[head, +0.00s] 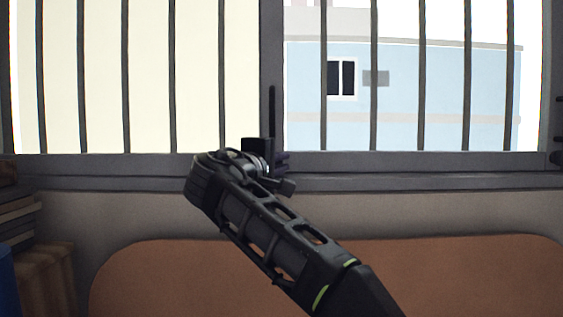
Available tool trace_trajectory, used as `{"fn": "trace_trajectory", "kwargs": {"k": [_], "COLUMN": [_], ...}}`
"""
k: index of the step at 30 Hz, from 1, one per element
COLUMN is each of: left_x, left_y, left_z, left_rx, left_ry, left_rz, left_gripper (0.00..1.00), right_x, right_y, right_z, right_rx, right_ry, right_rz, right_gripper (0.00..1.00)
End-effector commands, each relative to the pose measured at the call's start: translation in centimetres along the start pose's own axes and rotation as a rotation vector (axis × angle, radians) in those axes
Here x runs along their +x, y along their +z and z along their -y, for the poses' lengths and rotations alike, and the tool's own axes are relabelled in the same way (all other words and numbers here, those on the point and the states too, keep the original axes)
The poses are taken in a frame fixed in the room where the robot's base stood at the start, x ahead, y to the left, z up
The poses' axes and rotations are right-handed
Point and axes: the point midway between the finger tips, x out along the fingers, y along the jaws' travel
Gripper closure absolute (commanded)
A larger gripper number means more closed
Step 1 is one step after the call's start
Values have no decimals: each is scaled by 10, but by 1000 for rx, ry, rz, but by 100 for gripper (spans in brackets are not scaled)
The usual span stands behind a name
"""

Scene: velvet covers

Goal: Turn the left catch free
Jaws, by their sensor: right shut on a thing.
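The left catch (272,110) shows as a thin, dark upright handle on the middle post of the window. Its lower part is hidden behind my right gripper. My right gripper (277,163) reaches up from the lower right to the foot of this handle, at the sill line. It is shut on the catch, though its fingertips are small and dark and partly covered by my own wrist. My left gripper is not in view.
Dark vertical bars cross both window panes. A grey sill (420,181) runs below them. Another dark fitting (557,157) sits at the far right edge. A brown rounded panel (150,280) stands below. Dark stacked things (18,218) and a blue object (6,280) are at the left edge.

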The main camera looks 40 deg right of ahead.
Motion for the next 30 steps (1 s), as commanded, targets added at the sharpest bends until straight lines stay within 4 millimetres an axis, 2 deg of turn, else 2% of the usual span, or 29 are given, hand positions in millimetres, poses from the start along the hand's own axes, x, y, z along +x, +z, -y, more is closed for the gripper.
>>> {"fn": "trace_trajectory", "kwargs": {"k": [1,6,7,15,24,30], "left_x": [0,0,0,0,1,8], "left_y": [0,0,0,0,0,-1], "left_z": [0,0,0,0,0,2], "left_rx": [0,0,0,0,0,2], "left_ry": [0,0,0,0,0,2], "left_rz": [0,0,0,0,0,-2], "left_gripper": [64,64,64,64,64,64], "right_x": [-2,-2,-2,-1,-3,-21], "right_y": [-6,-6,-6,-4,-2,-3], "right_z": [2,1,1,0,0,1], "right_rx": [-2,-2,-2,-2,0,1], "right_ry": [-1,0,0,1,2,3], "right_rz": [-14,-14,-14,-12,-6,-9], "right_gripper": [100,100,87,67,67,67]}}
